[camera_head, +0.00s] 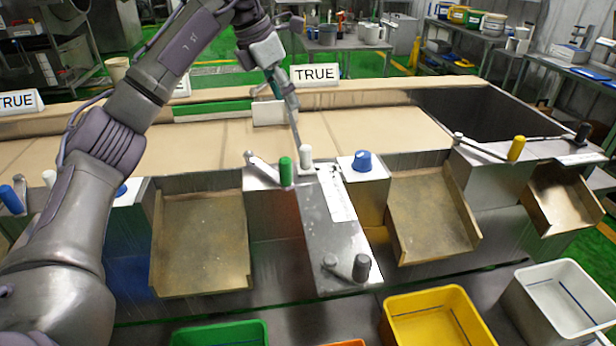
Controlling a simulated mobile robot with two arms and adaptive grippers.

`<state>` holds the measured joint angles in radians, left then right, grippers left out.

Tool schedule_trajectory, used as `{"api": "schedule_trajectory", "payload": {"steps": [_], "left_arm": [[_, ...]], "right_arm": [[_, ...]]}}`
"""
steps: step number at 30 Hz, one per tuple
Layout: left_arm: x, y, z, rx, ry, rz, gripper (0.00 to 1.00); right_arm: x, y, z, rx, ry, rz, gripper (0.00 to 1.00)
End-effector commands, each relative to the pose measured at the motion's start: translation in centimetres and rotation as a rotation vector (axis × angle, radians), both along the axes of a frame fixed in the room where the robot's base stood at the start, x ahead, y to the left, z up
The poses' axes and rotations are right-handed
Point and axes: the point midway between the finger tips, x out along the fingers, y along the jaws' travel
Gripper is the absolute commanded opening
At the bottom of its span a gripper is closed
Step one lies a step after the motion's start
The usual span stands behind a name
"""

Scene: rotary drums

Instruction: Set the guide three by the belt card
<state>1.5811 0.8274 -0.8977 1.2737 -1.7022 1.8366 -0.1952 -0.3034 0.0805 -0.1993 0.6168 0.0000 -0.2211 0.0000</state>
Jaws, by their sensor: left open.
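I see no contact with either knob. The tan belt (400,130) runs across the view. The green knob tops a metal lever. No number shows which guide is three. My right gripper is not in view.
A blue dial (363,161) sits right of the levers; a yellow-knobbed lever (516,148) is farther right. A crank with a dark knob (361,267) is on the front box. Brown chutes (200,240) slope toward green, yellow (440,315) and white bins (565,300).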

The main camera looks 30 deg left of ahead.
Motion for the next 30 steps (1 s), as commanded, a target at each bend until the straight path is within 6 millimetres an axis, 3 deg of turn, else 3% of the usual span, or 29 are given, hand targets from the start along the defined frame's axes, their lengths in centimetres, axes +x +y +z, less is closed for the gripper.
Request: {"api": "schedule_trajectory", "payload": {"steps": [1,6,13,24,30], "left_arm": [[0.0,0.0,-2.3,-0.001,-0.002,-0.001,0.53],[0.0,0.0,-3.7,-0.001,-0.002,-0.001,0.53],[0.6,-0.5,-5.5,0.0,0.002,-0.002,0.53],[3.0,-2.2,-12.6,-0.001,0.003,-0.002,0.53],[3.9,-2.8,-15.2,0.0,0.0,0.0,0.53]], "right_arm": [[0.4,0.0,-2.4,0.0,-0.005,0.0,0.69],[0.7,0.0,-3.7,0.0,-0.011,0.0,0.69],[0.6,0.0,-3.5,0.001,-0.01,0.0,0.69],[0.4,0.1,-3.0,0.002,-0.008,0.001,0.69],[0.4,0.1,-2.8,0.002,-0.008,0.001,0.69]]}}
